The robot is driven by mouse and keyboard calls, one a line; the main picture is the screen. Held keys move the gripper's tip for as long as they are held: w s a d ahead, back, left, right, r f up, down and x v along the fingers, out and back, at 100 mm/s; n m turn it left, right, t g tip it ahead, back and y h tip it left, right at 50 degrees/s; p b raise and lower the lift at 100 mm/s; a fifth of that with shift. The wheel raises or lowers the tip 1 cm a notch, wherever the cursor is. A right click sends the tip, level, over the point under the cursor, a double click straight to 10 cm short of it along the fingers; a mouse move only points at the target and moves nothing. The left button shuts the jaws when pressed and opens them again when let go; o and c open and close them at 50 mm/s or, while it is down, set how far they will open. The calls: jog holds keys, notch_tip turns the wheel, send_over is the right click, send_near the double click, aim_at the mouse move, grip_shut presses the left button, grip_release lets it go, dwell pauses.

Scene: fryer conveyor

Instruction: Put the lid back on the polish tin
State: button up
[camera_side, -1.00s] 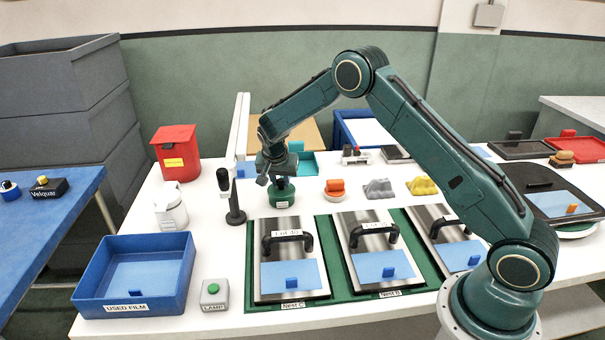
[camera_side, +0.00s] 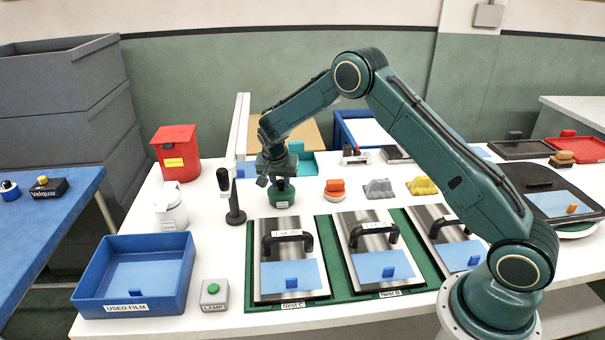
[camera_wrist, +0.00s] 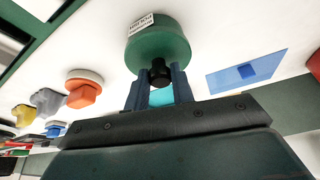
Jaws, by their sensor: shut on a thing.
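The green polish tin (camera_side: 283,198) stands upright on the white table behind the left metal plate; it also shows in the wrist view (camera_wrist: 154,27), with a white label on its side. Its green lid (camera_wrist: 140,54) is over the tin, lined up with it, and no clear gap shows between them. I cannot tell whether it is fully seated. My gripper (camera_wrist: 159,82) is shut on the lid's black knob (camera_wrist: 160,71), a blue finger on each side. In the side view my gripper (camera_side: 279,181) points down above the tin and hides part of the lid.
A black upright handle on a stand (camera_side: 235,203) is close to the left of the tin. An orange-red knobbed piece (camera_side: 335,189) is to its right, with grey (camera_side: 378,189) and yellow (camera_side: 422,186) pieces beyond. Handled metal plates (camera_side: 290,260) lie in front.

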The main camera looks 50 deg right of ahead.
jog(key=o, duration=1.5)
jog(key=shift+r, duration=0.2)
jog(key=shift+r, duration=3.35)
jog(key=shift+c, duration=0.4)
grip_shut()
jog(key=shift+f, duration=2.35)
jog(key=shift+r, duration=0.15)
